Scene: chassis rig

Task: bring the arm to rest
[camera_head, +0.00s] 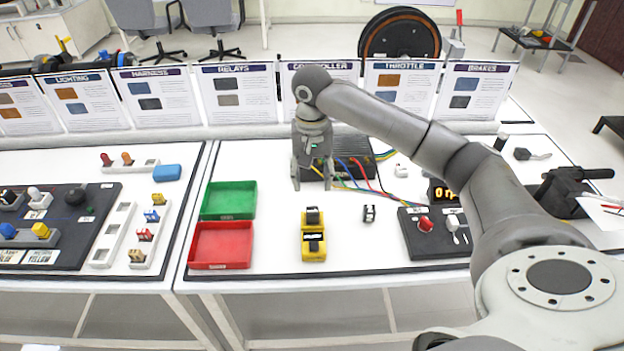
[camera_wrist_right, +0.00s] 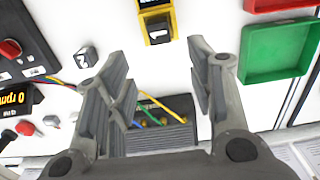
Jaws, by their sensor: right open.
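My right arm (camera_head: 440,150) reaches in from the right of the head view, bent over the table. My right gripper (camera_head: 311,180) points down in front of the black controller box (camera_head: 345,150). In the right wrist view its two fingers (camera_wrist_right: 162,95) are apart with nothing held between them. The black box with coloured wires (camera_wrist_right: 165,125) shows beyond the gap between the fingers. My left gripper is in neither view.
A green tray (camera_head: 229,200) and a red tray (camera_head: 221,246) stand left of the gripper. A yellow device (camera_head: 313,246) lies nearer the front edge. Posters (camera_head: 238,93) stand behind.

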